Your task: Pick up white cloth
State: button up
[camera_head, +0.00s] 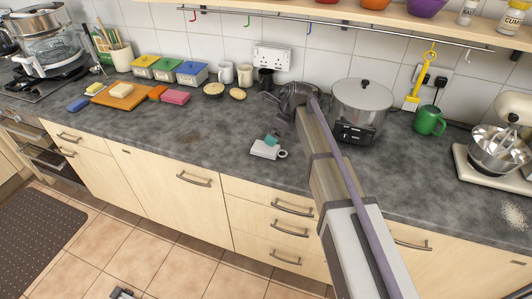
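A small white item (264,151) lies on the grey counter left of my arm. It is the only thing here that could be the white cloth, but it is too small to tell for sure. A teal piece (272,138) sits at its upper edge, and a white ring shape shows at its right side. My arm reaches up from the lower right, over the counter, to a dark end part (298,95) beyond and above the white item. The fingers cannot be made out, so whether my gripper is open or shut is not clear. I see nothing held.
A large steel pot (362,107) stands right of my arm, with a green mug (429,121) and a stand mixer (496,150) farther right. A cutting board (122,95) is at left. The counter left of the white item is clear.

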aim_at(266, 147)
jog(key=b+x, duration=0.2)
jog(key=x, duration=0.2)
jog(key=shift+d+f, duration=0.1)
jog(key=shift+d, duration=0.05)
jog(key=b+x, duration=0.5)
jog(key=shift+f, duration=0.1)
jog(key=shift+r, duration=0.25)
jog(key=shift+f, duration=0.2)
jog(key=shift+c, duration=0.5)
jog(key=c, duration=0.9)
